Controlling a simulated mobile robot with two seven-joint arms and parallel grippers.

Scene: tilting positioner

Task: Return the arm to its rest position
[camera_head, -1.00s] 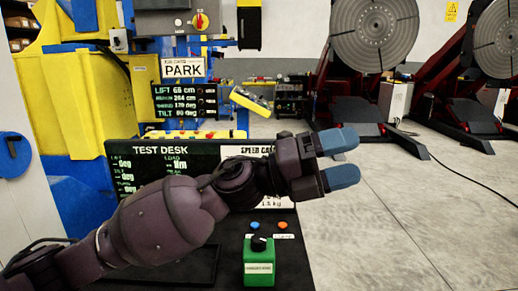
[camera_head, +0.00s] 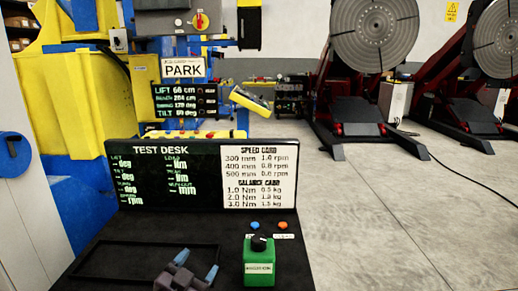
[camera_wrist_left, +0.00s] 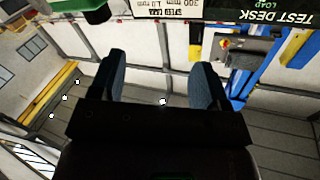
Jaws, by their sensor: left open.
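My left gripper (camera_head: 197,268) is low in the head view, at the front of the black desk and left of the green box. Its two blue fingertips are apart with nothing between them. In the left wrist view my left gripper (camera_wrist_left: 162,85) also shows open and empty, with both blue fingers spread. Most of the left arm is below the head view's lower edge. My right gripper is in neither view.
The test desk panel (camera_head: 175,180) with a white speed card (camera_head: 258,175) stands behind the gripper. A green box with a black knob (camera_head: 261,262) is to its right. Grey floor (camera_head: 400,220) is open at the right. Tilting positioners (camera_head: 375,35) stand at the back.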

